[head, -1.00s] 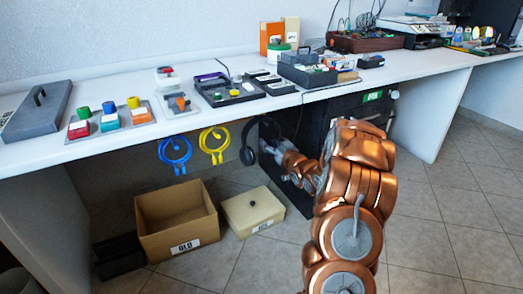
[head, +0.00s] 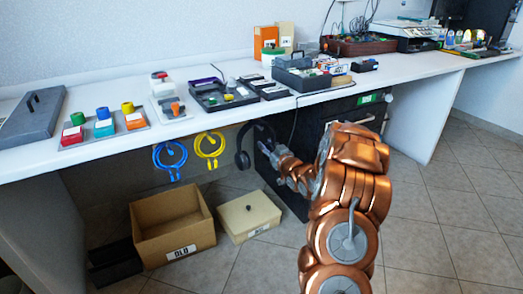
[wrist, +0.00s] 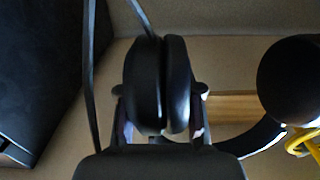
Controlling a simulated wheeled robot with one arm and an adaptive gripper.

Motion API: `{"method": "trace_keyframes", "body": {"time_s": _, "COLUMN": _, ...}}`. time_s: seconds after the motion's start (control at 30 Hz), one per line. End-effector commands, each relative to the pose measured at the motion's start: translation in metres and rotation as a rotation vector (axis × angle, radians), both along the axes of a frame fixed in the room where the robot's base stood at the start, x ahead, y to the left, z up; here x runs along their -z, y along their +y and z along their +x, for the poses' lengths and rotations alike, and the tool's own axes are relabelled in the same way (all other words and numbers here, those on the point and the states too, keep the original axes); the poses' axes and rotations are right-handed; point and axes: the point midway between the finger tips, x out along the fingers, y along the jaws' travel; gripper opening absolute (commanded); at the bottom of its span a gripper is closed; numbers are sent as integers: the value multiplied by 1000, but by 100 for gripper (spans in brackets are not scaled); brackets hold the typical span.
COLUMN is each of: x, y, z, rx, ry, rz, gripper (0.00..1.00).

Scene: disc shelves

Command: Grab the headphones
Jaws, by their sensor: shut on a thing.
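The black headphones (head: 243,159) hang under the front edge of the white counter, with one ear cup at the left and the band arching up to the right. My gripper (head: 267,149) is at their right side. In the wrist view, one black ear cup (wrist: 160,85) sits between the two fingers of my gripper (wrist: 160,97), which are closed against its sides. The other ear cup (wrist: 290,75) shows at the right. In the head view, the gripped cup is mostly hidden by my gripper.
Blue (head: 170,160) and yellow (head: 211,150) cables hang left of the headphones. A dark cabinet (head: 325,122) stands close on the right under the counter (head: 130,152). An open cardboard box (head: 172,225) and a lidded box (head: 248,214) stand on the floor below.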

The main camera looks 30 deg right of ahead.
Motion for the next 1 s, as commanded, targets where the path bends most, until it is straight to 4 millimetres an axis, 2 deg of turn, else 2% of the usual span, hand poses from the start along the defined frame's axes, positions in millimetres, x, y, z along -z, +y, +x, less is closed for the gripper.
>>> {"method": "trace_keyframes", "body": {"time_s": 0.17, "x": -11, "y": 0, "z": 0, "rx": 0, "ry": -1, "rz": -1, "gripper": 0}}
{"method": "trace_keyframes", "body": {"time_s": 0.4, "x": -41, "y": -1, "z": -2, "rx": 1, "ry": 0, "rz": 0, "gripper": 0}}
{"method": "trace_keyframes", "body": {"time_s": 0.67, "x": -38, "y": 2, "z": -44, "rx": 3, "ry": 2, "rz": 1, "gripper": 0}}
{"method": "trace_keyframes", "body": {"time_s": 1.0, "x": -37, "y": 8, "z": -118, "rx": 4, "ry": 4, "rz": 1, "gripper": 0}}
